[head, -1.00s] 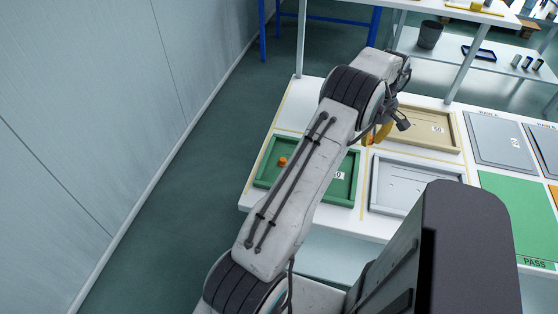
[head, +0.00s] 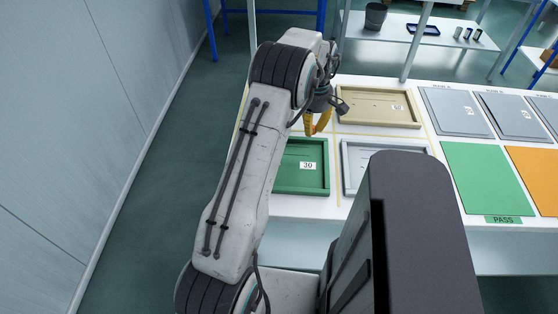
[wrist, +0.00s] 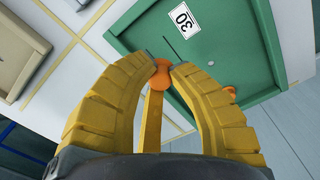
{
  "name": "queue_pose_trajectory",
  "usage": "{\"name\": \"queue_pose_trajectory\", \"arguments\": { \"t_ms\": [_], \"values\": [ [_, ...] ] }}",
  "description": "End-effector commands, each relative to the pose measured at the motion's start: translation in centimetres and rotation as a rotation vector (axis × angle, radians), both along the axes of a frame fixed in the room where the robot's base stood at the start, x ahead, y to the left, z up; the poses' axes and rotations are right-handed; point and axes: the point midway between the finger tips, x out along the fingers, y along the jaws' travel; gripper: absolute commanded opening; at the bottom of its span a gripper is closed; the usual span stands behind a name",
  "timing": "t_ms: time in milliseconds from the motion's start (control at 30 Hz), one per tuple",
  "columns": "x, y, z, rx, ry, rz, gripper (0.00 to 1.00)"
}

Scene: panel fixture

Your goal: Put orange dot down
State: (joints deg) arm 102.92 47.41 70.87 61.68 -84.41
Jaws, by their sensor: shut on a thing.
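My gripper (wrist: 163,75) has yellow fingers closed around an orange dot (wrist: 160,78), held at the fingertips. In the head view my gripper (head: 317,128) hangs near the far edge of the green panel (head: 315,192), which is labelled 30. The green panel (wrist: 200,42) lies beyond the fingertips in the wrist view. A second orange piece (wrist: 231,92) shows on the green panel beside the right finger, partly hidden. My arm hides the left part of the panel in the head view. I cannot tell the gap between the held dot and the panel.
A tan panel (head: 376,108) lies behind and a grey panel (head: 352,166) to the right. Further right are a green PASS area (head: 488,180) and an orange area (head: 535,178). White table strips separate the panels. A wall (head: 90,130) stands at left.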

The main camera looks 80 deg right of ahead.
Motion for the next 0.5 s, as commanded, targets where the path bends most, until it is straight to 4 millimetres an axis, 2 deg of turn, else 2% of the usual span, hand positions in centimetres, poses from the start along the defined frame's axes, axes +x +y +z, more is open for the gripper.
{"name": "queue_pose_trajectory", "arguments": {
  "t_ms": [500],
  "values": [
    [7.4, 4.4, -5.0, 0.003, 0.0, 0.003, 0.08]
  ]
}}
